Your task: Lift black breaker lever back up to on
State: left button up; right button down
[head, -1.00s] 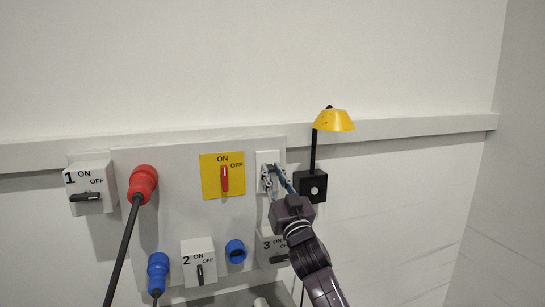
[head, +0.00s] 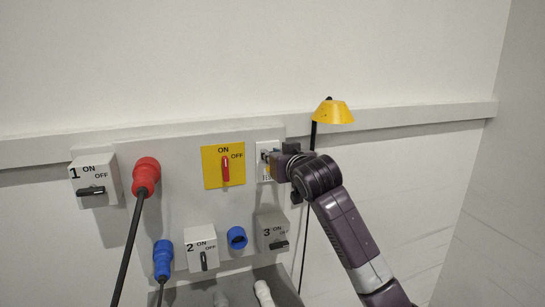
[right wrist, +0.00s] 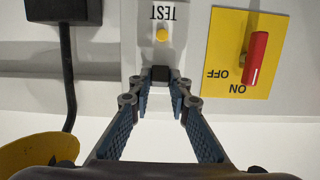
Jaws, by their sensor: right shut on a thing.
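The breaker is a narrow white plate (head: 265,149) on the grey wall panel, right of the yellow switch, mostly covered by my right gripper (head: 271,157) in the head view. In the right wrist view, which shows the panel upside down, the black lever (right wrist: 159,73) sits between the fingertips of my right gripper (right wrist: 161,82). The fingers are shut on it from both sides. A small yellow button (right wrist: 161,35) and the word TEST show on the same plate. The lever's exact tilt is hard to tell. My left gripper is not in view.
The yellow plate with a red switch (head: 226,169) is close on the left. A yellow lamp (head: 333,112) on a black stem stands close on the right. Numbered switch boxes, including box 3 (head: 268,225), and red (head: 146,176) and blue (head: 162,256) plugs are around.

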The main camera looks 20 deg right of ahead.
jog(key=shift+r, duration=0.15)
dwell(0.3)
jog(key=c, duration=1.8)
grip_release()
jog(key=shift+w, duration=0.1)
jog(key=s+r, duration=0.2)
jog(key=s, duration=0.9)
jog(key=shift+s+d+r, duration=0.15)
jog(key=shift+s+d, duration=0.05)
jog(key=shift+s, duration=0.2)
